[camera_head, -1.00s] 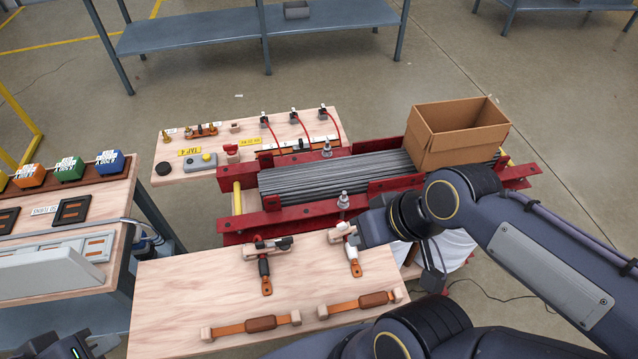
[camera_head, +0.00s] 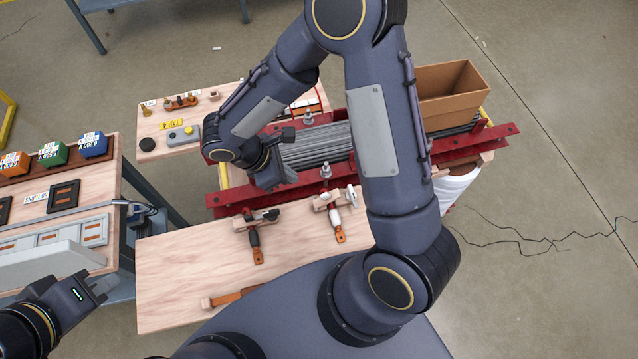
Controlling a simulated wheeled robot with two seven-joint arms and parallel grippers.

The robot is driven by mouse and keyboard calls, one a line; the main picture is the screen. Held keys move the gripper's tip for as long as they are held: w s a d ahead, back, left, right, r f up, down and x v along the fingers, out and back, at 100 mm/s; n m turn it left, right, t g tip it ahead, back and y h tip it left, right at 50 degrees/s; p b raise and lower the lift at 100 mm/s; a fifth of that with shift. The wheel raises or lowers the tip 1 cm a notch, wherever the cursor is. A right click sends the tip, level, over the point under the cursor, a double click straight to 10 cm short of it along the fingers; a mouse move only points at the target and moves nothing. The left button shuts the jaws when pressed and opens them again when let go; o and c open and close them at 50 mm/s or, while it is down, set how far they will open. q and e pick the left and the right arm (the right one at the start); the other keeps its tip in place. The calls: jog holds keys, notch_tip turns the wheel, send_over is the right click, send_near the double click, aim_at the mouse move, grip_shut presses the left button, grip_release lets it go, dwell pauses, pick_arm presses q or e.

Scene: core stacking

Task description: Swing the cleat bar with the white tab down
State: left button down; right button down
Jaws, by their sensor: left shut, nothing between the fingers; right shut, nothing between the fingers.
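The cleat bar with the white tab (camera_head: 336,216) is on the wooden front board, at the front side of the red frame. It has a wooden block, a white section and an orange-brown end pointing toward me. A similar cleat bar with a black tab (camera_head: 254,238) is to its left. My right gripper (camera_head: 270,182) is shut and empty, over the left end of the red frame, up and left of the white-tab bar and apart from it. My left gripper (camera_head: 92,290) is shut and empty at the lower left, beside the board.
The red frame (camera_head: 235,199) holds a stack of grey strips (camera_head: 315,145). A cardboard box (camera_head: 450,95) stands at its right end. A brown strap (camera_head: 230,297) lies on the front board, partly hidden by my body. My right arm covers part of the frame.

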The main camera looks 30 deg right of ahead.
jog(key=p, duration=0.2)
send_near(332, 196)
jog(key=f, duration=0.2)
jog(key=d+f, duration=0.1)
jog(key=f, duration=0.1)
jog(key=shift+d+f, duration=0.1)
jog(key=shift+f, duration=0.15)
jog(key=shift+s, duration=0.1)
jog(key=shift+s+d+f+t+y+b, duration=0.1)
jog(key=shift+d+t+y+b, duration=0.05)
jog(key=shift+d+y+b, duration=0.4)
jog(key=shift+s+d+f+t+y+b, duration=0.1)
jog(key=shift+d+f+t+y+b, duration=0.1)
jog(key=shift+y+b, duration=0.4)
jog(key=shift+s+d+f+t+y+b, duration=0.15)
jog(key=shift+d+y+b, duration=0.25)
jog(key=shift+y+b, duration=0.2)
jog(key=shift+d+f+t+y+b, duration=0.1)
jog(key=shift+d+f+y+b, duration=0.05)
jog(key=shift+d+y+b, duration=0.35)
jog(key=shift+d+f+b, duration=0.15)
jog(key=shift+b, duration=0.2)
jog(key=shift+s+d, duration=0.1)
